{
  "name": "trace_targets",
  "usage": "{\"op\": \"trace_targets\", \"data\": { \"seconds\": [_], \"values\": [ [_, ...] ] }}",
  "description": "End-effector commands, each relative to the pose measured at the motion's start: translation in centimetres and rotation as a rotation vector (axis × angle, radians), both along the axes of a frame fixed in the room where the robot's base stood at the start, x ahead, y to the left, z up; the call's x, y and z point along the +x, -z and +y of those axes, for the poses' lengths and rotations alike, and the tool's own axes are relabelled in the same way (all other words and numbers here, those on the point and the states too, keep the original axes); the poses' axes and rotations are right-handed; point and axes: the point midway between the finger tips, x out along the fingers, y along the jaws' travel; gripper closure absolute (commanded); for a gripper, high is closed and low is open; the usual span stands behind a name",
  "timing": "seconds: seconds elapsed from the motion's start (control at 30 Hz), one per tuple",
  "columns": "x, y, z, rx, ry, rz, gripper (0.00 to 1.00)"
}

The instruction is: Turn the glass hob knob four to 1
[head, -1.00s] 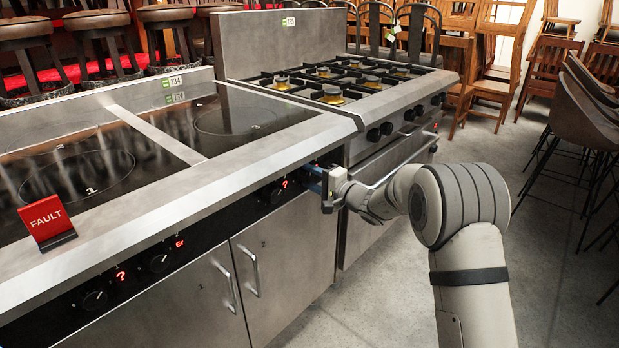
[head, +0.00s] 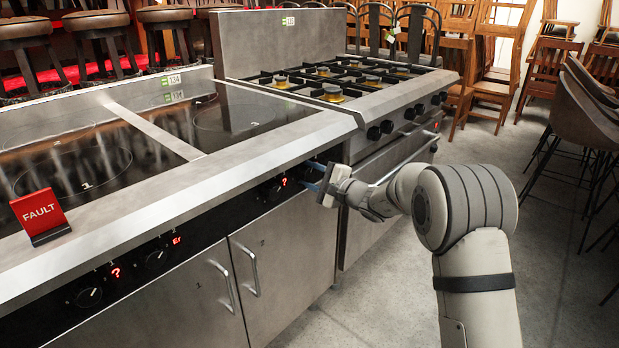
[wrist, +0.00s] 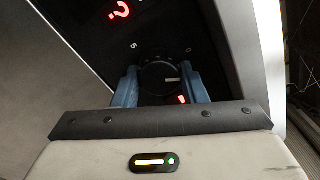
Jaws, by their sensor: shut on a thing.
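The glass hob (head: 210,165) has a black front panel with dark knobs. My gripper (head: 316,178) is at the right end of that panel. In the wrist view my gripper (wrist: 162,92) has its blue fingers on both sides of a round black knob (wrist: 162,76), shut on it. This is the rightmost knob, so it looks like knob four. A pale pointer line on it points to the right in the wrist view. Small white marks stand around it; not all are readable. In the head view my gripper hides this knob.
Three other hob knobs show: left (head: 88,297), middle (head: 155,259) and right (head: 273,191), with red displays beside them. A red FAULT sign (head: 41,213) stands on the hob. A gas range (head: 372,100) with a front rail adjoins at right. The floor (head: 400,290) is open.

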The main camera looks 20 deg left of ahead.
Motion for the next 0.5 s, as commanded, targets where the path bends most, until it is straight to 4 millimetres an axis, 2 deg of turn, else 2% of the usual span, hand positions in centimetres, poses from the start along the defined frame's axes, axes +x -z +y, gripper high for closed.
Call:
{"op": "trace_targets", "data": {
  "seconds": [0.2, 0.5],
  "values": [
    [-0.01, 0.23, -0.14, 0.066, 0.001, 0.169, 0.84],
    [0.04, 0.15, -0.19, 0.132, 0.002, 0.33, 0.84]
  ]
}}
